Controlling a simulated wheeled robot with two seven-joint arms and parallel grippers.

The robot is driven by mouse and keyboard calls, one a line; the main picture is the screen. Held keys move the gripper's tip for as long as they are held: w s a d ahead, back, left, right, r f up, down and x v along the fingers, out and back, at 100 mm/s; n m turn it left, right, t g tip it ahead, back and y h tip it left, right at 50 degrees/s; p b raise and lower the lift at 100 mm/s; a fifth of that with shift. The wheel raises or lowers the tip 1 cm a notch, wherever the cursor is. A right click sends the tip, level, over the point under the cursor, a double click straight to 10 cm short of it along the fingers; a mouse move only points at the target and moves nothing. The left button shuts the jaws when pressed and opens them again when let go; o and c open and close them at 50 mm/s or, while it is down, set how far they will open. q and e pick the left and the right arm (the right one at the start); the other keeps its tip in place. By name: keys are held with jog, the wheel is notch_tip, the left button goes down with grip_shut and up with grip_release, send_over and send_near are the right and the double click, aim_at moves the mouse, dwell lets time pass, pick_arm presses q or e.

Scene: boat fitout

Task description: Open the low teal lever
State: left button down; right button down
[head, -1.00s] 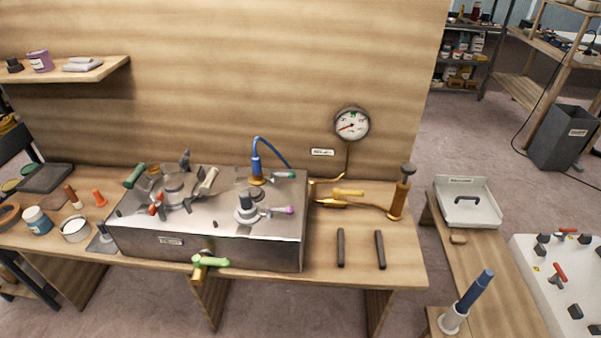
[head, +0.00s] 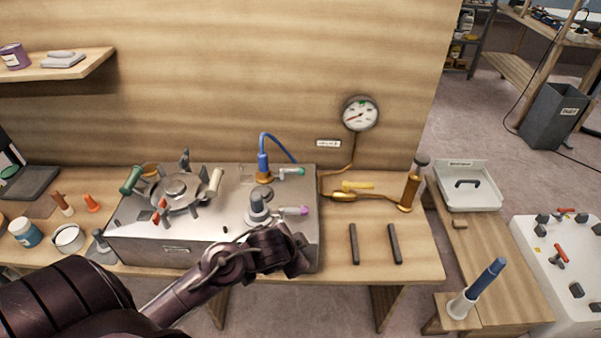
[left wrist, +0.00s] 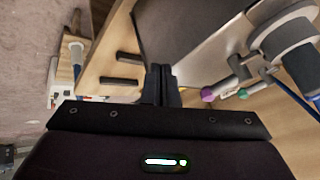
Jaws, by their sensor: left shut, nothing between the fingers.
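A lever with a teal tip (head: 291,171) sits at the back right of the steel box's top, beside a blue hose fitting; a green tip that looks like it (left wrist: 242,94) shows in the left wrist view. My left gripper (head: 298,256) is in front of the box's right front edge, apart from that lever. In the left wrist view its fingers (left wrist: 160,84) are shut and empty. A light green lever low on the box's front, seen earlier, is hidden behind my left arm. My right gripper is not in view.
The steel box (head: 150,246) also carries a purple-tipped lever (head: 292,210), a dark green handle (head: 131,180) and a round clamp (head: 176,188). Two dark bars (head: 354,244) lie on the bench to the right. A gauge (head: 360,114) hangs on the back panel.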

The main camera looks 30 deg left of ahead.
aim_at(289, 173)
pick_arm(q)
jog(key=w+a+r+m, duration=0.1)
jog(key=w, duration=0.1)
jog(key=w+a+r+m+t, duration=0.1)
jog(key=w+a, duration=0.1)
jog(key=w+a+r+m, duration=0.1)
jog(key=w+a, duration=0.1)
jog(key=shift+w+r+h, duration=0.1)
jog(key=shift+r+h, duration=0.25)
jog(key=shift+h, duration=0.05)
jog(key=w+a+r+m+h, duration=0.1)
jog(key=w+a+r, duration=0.1)
jog(key=a+r, duration=0.3)
jog(key=a, duration=0.2)
jog(key=shift+w+a+m, duration=0.3)
jog(key=shift+w+a, duration=0.05)
jog(key=shift+a, duration=0.05)
jog(key=shift+f, duration=0.1)
jog(key=x, duration=0.9)
jog(key=shift+w+f, duration=0.2)
jog(key=shift+f, duration=0.1)
jog(key=shift+w+a+r+p, duration=0.1)
jog(key=shift+w+a+p, duration=0.2)
jog(key=shift+w, duration=0.25)
jog(key=shift+w+a+r+p, duration=0.1)
jog(key=shift+w+a+p, duration=0.15)
jog(key=shift+w+p, duration=0.2)
jog(key=shift+w+a, duration=0.45)
jog(key=shift+w, duration=0.25)
